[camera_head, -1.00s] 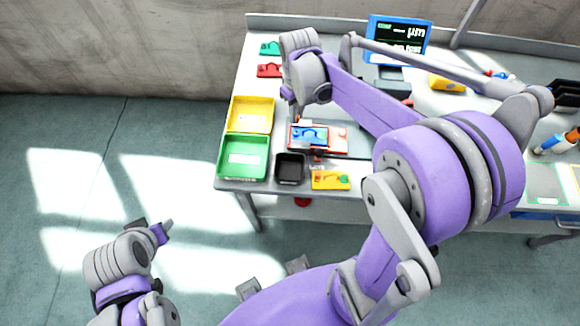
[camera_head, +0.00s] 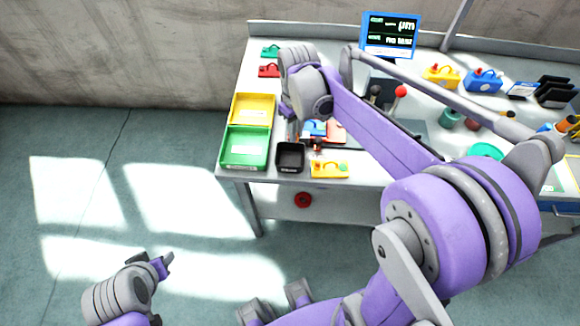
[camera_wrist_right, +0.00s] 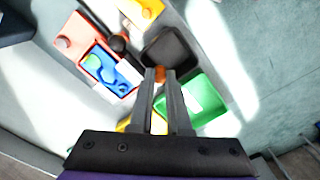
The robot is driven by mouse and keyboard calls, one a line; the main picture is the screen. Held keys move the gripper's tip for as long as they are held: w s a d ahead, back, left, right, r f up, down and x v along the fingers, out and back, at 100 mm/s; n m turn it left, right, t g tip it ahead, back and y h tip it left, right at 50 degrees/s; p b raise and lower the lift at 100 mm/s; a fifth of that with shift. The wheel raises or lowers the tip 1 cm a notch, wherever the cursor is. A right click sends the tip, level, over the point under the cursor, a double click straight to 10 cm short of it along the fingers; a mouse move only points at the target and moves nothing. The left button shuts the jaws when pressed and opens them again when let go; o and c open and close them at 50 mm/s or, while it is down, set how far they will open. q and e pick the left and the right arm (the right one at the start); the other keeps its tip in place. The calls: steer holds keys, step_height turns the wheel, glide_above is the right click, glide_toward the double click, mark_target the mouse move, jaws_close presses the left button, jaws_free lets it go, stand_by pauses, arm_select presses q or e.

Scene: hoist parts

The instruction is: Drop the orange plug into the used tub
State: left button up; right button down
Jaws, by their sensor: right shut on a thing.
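The small black tub (camera_head: 290,157) stands at the bench's front left, beside the green tub; I take it as the used tub, as its label is too small to read. It also shows in the wrist view (camera_wrist_right: 172,46). My right gripper (camera_wrist_right: 161,74) is shut on the orange plug (camera_wrist_right: 160,76), which shows as a small orange patch between the fingertips. In the wrist view the tips overlap the near edge of the black tub; their height above it is unclear. In the head view the right fingers are mostly hidden behind my wrist. My left gripper (camera_head: 164,264) hangs over the floor, away from the bench.
The green tub (camera_head: 244,164) and yellow tub (camera_head: 270,110) stand left of the black tub. A yellow part (camera_head: 329,169) lies to its right. Behind are a blue part (camera_head: 315,128) and a dark knobbed piece (camera_head: 317,146). A red-topped lever (camera_head: 400,92) stands farther back.

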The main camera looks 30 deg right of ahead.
steer(key=shift+f+b, duration=1.95)
steer(key=shift+f, duration=1.1)
steer(key=shift+w, duration=0.1)
steer(key=c, duration=0.8)
jaws_free()
step_height(320, 180, up, 11)
steer(key=shift+p, duration=0.55)
